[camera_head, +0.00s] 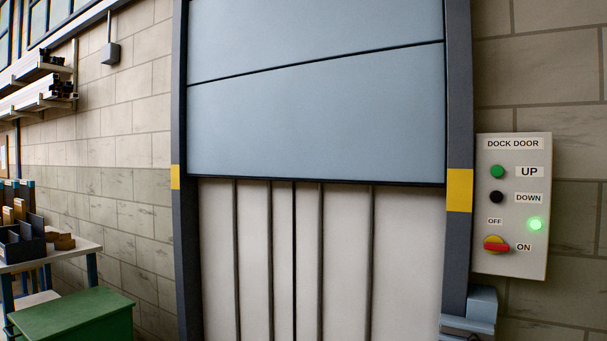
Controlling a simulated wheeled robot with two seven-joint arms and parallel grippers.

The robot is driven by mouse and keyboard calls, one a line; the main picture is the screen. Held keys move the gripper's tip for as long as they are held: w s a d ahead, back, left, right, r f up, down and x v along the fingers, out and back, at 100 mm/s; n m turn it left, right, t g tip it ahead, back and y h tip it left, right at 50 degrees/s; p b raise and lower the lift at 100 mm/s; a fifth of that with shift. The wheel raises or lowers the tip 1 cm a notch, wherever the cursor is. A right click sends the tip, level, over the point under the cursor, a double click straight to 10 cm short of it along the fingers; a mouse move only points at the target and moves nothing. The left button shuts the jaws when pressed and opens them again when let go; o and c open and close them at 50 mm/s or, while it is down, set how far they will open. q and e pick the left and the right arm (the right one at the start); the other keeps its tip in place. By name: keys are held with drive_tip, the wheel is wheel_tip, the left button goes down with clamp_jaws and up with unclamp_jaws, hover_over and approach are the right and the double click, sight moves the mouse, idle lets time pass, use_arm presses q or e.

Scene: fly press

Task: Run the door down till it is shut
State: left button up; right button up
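The blue-grey dock door (315,125) hangs partly lowered between dark posts. Its bottom edge is roughly level with the yellow bands on the posts, and the opening below shows a pale ribbed surface (270,260). To the right, a grey DOCK DOOR control box (512,260) is on the block wall. It has a green UP button (497,172), a black DOWN button (496,197) and a red and yellow rotary switch (496,245) whose red handle lies level, toward the ON label. A green lamp (535,225) is lit. Neither gripper shows.
At left are a green box (72,317), a table with dark bins (25,243) and a wall rack of bars (40,90).

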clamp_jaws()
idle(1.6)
